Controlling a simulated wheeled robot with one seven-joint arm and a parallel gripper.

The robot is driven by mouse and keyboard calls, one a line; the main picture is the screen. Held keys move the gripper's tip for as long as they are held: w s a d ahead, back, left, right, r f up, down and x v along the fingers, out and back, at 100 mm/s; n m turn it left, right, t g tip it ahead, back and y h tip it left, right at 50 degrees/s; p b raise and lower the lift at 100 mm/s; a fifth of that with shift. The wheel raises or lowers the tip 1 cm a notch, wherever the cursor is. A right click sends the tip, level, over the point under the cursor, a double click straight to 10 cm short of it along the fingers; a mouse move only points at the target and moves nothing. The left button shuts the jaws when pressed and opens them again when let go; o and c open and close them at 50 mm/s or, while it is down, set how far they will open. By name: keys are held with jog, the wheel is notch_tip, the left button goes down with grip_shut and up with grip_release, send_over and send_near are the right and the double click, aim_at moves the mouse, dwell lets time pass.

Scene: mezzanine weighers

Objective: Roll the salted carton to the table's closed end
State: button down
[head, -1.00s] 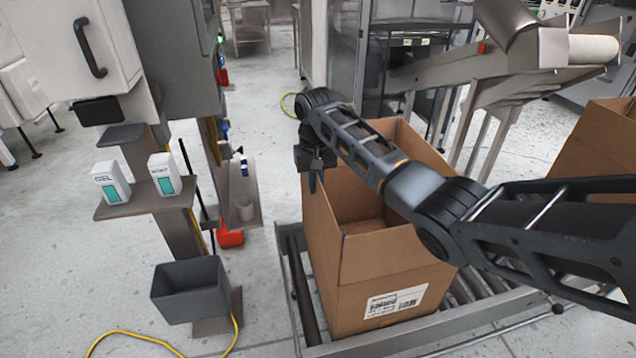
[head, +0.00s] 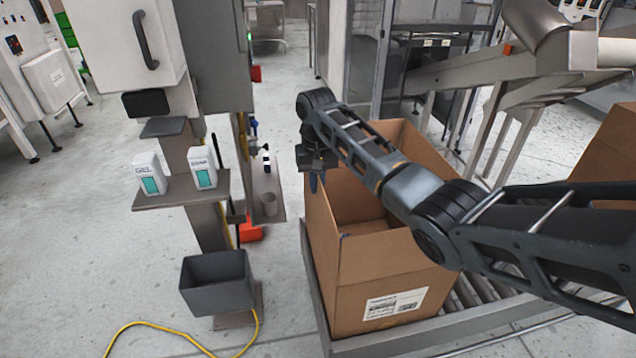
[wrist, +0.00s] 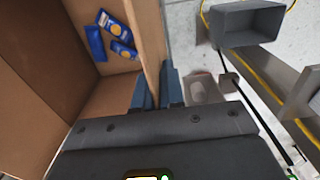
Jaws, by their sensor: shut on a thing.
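An open brown carton (head: 390,270) with a white label stands on a roller table (head: 470,295). The label is too small to read. My gripper (head: 314,182) is at the carton's left wall. In the wrist view, my gripper's fingers (wrist: 158,88) are shut on that carton wall, one inside and one outside. Blue packets (wrist: 118,40) with yellow marks lie inside the carton. The carton now stands close to the table's left end, where a metal edge shows. The arm hides part of the rim and the rollers.
A second brown carton (head: 608,160) stands at the right. A post with a shelf of dispensers (head: 180,196) and a grey bin (head: 217,283) stands left of the table. A yellow cable (head: 150,326) lies on the floor. A metal chute (head: 500,75) stands behind.

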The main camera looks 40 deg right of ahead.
dwell(0.3)
jog(key=c, duration=1.1)
grip_release()
jog(key=shift+c, duration=0.2)
jog(key=shift+r, duration=0.1)
jog(key=shift+r+b, duration=0.55)
jog(key=shift+r, duration=3.3)
